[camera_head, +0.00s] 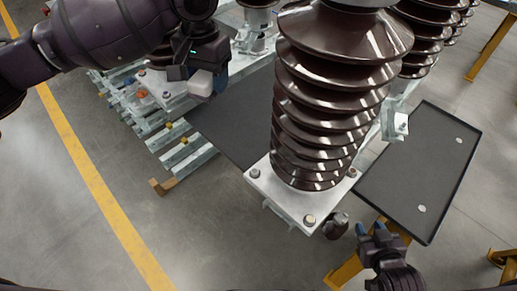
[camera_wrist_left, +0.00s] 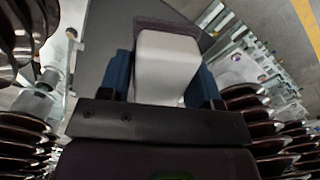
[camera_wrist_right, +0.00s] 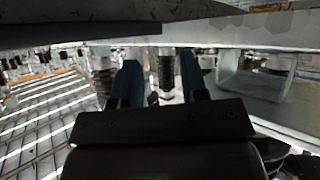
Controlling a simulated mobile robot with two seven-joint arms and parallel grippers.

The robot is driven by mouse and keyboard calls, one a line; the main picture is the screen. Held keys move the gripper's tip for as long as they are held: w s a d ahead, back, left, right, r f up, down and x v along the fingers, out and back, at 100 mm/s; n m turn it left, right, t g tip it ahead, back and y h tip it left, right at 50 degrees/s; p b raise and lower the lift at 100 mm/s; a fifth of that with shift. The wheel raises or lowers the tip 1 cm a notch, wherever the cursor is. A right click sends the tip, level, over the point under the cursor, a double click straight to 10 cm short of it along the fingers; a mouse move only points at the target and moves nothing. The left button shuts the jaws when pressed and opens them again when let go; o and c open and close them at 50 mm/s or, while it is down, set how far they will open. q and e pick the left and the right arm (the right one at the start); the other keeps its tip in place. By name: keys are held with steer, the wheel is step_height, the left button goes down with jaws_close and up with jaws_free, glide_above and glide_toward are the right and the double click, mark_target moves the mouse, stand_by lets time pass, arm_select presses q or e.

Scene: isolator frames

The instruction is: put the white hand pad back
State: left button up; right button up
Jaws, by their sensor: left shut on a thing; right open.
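The white hand pad (camera_head: 200,84) is a small white block with rounded corners. My left gripper (camera_head: 208,80) is shut on it and holds it left of the large brown insulator, near the dark grey mat (camera_head: 232,118). In the left wrist view the white hand pad (camera_wrist_left: 166,65) sits between the two blue fingers. My right gripper (camera_head: 373,232) is open, low in the head view, right of the insulator's base plate. In the right wrist view a threaded bolt (camera_wrist_right: 166,72) shows between its fingers; I cannot tell how far beyond them it is.
The ribbed brown insulator (camera_head: 325,90) stands on a bolted metal base plate (camera_head: 290,205) in the middle. A dark tray (camera_head: 440,170) with two small pale discs lies at the right. Metal rails (camera_head: 185,157) are at the left. A yellow line (camera_head: 90,170) crosses open floor.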

arm_select(q)
steer(key=w+d+f+m+b, duration=0.2)
steer(key=w+d+f+b, duration=0.2)
steer(key=d+f+b, duration=0.1)
steer(key=m+b, duration=0.2)
steer(key=b, duration=0.5)
glide_above(258, 145)
step_height(258, 145, down, 6)
step_height(258, 145, down, 14)
steer(key=b, duration=0.5)
steer(key=shift+s+d+f, duration=0.1)
steer(key=shift+s+f, duration=0.05)
steer(key=shift+f, duration=0.05)
steer(key=shift+f+b, duration=0.45)
steer(key=shift+f, duration=0.4)
step_height(258, 145, down, 3)
steer(key=shift+r+b, duration=0.15)
steer(key=shift+b, duration=0.5)
steer(key=shift+f, duration=0.4)
steer(key=shift+c, duration=0.3)
steer(key=shift+r, duration=0.2)
steer(key=o, duration=0.9)
steer(key=shift+f, duration=0.15)
arm_select(e)
step_height(258, 145, down, 16)
steer(key=a+n+g, duration=0.1)
steer(key=a+n, duration=0.1)
steer(key=shift+s+g+y, duration=0.3)
steer(key=shift+s, duration=0.1)
